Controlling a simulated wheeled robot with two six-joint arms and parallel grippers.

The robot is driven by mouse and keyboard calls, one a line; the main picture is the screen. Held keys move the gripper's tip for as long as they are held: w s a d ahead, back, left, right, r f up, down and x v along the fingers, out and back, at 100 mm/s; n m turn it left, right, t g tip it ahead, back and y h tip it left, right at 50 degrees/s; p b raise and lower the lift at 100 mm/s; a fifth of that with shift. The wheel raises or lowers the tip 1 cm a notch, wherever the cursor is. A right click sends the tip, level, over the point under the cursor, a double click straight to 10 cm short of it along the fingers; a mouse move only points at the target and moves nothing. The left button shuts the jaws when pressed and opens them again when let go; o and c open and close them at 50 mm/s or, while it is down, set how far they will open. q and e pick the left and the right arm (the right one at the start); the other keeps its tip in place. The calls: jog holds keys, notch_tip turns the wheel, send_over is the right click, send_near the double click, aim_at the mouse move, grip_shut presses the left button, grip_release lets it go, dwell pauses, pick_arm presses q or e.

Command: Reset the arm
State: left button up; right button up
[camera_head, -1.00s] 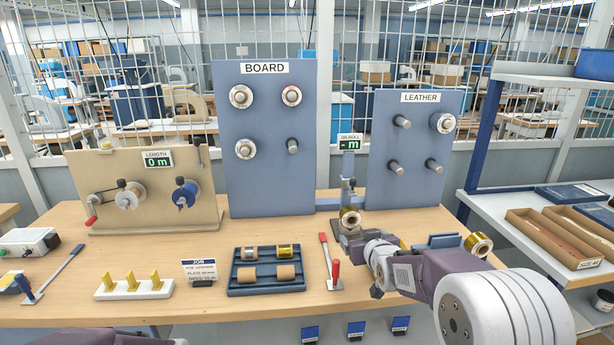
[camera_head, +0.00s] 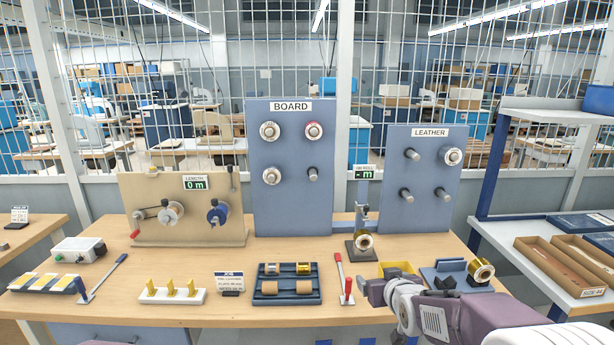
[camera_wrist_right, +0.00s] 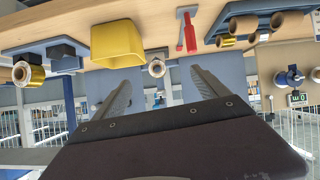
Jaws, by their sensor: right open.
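My right gripper (camera_head: 374,290) is at the front right edge of the table, seen from behind in the head view. In the right wrist view its two fingers (camera_wrist_right: 160,78) stand wide apart with nothing between them. The yellow bin (camera_head: 396,268) is just beyond the gripper and also shows in the wrist view (camera_wrist_right: 117,45), clear of the fingers. A gold foil roll (camera_head: 481,271) sits on a blue stand to the right of the gripper. My left gripper is out of view.
The wooden table (camera_head: 215,262) holds a blue tray (camera_head: 287,298) with several rolls, a red-handled tool (camera_head: 348,292) close left of the gripper, and a roll stand (camera_head: 362,244). The BOARD panel (camera_head: 290,200) and LEATHER panel (camera_head: 425,205) stand behind. A shelf (camera_head: 545,263) is at right.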

pick_arm(q)
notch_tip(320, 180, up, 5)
jog(key=p, duration=0.3)
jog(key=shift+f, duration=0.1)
pick_arm(e)
jog(key=s+f+g, duration=0.3)
jog(key=s+f, duration=0.1)
jog(key=s, duration=0.5)
jog(key=s+f+m+g, duration=0.1)
jog(key=s+f+g, duration=0.2)
jog(key=s, duration=0.6)
jog(key=s+f+g, duration=0.4)
jog(key=s+g, duration=0.1)
jog(key=s, duration=0.4)
jog(key=shift+s+a+f, duration=0.25)
jog(key=shift+a+f, duration=0.05)
